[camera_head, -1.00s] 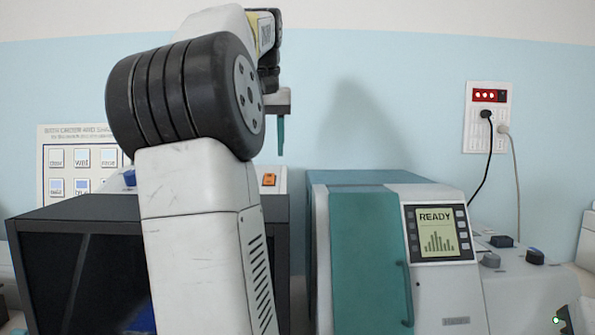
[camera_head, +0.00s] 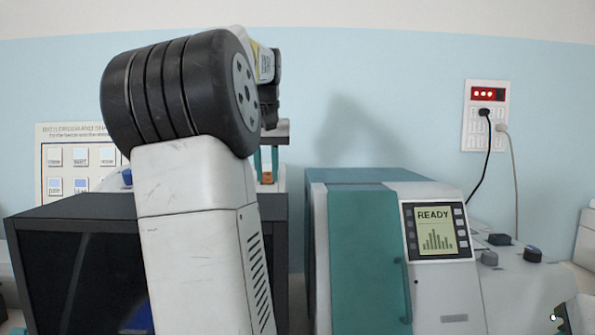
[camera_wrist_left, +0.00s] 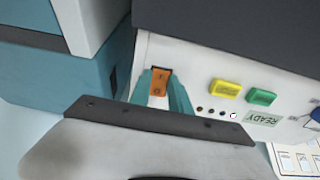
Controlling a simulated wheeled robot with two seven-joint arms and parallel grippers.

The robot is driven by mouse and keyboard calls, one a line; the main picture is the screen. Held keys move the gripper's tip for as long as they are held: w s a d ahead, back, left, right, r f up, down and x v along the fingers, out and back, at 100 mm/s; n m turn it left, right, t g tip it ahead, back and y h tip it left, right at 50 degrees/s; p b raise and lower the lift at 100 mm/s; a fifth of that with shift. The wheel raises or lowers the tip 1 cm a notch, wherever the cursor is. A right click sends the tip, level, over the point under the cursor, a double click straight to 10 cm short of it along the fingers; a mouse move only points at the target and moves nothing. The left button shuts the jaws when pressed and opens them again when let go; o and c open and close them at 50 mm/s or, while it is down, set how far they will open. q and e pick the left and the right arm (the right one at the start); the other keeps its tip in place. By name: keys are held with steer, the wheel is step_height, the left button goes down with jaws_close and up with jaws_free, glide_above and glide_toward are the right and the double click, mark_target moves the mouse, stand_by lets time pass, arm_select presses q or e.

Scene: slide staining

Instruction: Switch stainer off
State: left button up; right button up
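An orange rocker switch (camera_wrist_left: 160,82) sits on the white panel (camera_wrist_left: 205,65) of the dark-hooded machine (camera_head: 75,207). My left gripper (camera_wrist_left: 161,84) has its two teal fingers apart, one on each side of the switch, with nothing held. In the head view my left gripper (camera_head: 267,165) hangs behind my raised arm, and the orange switch (camera_head: 267,177) shows partly between its fingers. I cannot tell whether a finger touches the switch or which way it is pressed. My right gripper is not clearly visible.
Yellow (camera_wrist_left: 225,88) and green buttons (camera_wrist_left: 261,96), small indicators and a READY label (camera_wrist_left: 262,118) lie right of the switch. A teal-and-white machine (camera_head: 365,250) with a READY screen (camera_head: 436,231) stands to the right. A wall socket (camera_head: 487,115) has cables plugged in.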

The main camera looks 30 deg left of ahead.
arm_select(q)
jaws_close()
steer(key=shift+w+a+r+g+h, duration=0.15)
steer(key=shift+w+g+h, duration=0.1)
steer(key=shift+g+h, duration=0.25)
steer(key=shift+r+g, duration=0.1)
steer(key=shift+g, duration=0.6)
steer(key=o, duration=0.6)
jaws_free()
steer(key=shift+o, duration=0.2)
